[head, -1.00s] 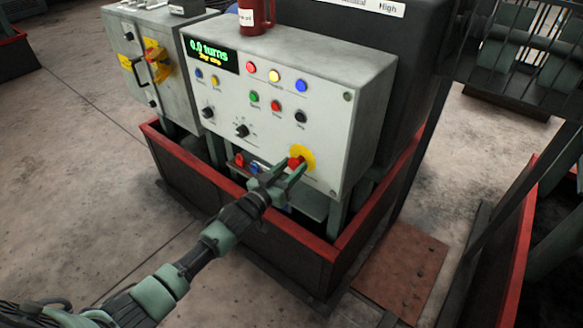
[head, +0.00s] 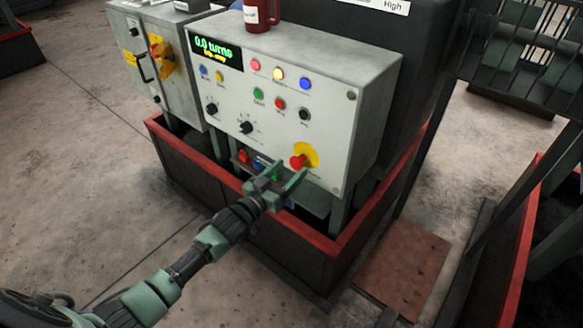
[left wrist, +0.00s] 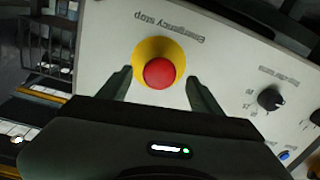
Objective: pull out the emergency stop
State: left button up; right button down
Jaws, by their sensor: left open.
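The emergency stop is a red mushroom button (head: 298,161) on a yellow round plate (head: 312,153), low on the right of the pale control panel (head: 330,120). In the left wrist view the red button (left wrist: 159,73) shows between and beyond the two fingers, with its yellow plate (left wrist: 178,52) around it and upside-down "Emergency stop" lettering above. My left gripper (head: 290,176) is open and empty, just in front of and below the button. Its fingers (left wrist: 158,82) stand either side of the button in the wrist view, apart from it. My right gripper is not in view.
The panel carries a display (head: 216,53), coloured buttons and dark knobs (head: 246,127). A red-rimmed low wall (head: 345,250) runs below the panel. A grey cabinet (head: 165,50) stands at left. Open floor lies at the lower left.

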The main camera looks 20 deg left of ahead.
pick_arm(q)
jog(key=v, duration=0.6)
jog(key=shift+a, duration=0.1)
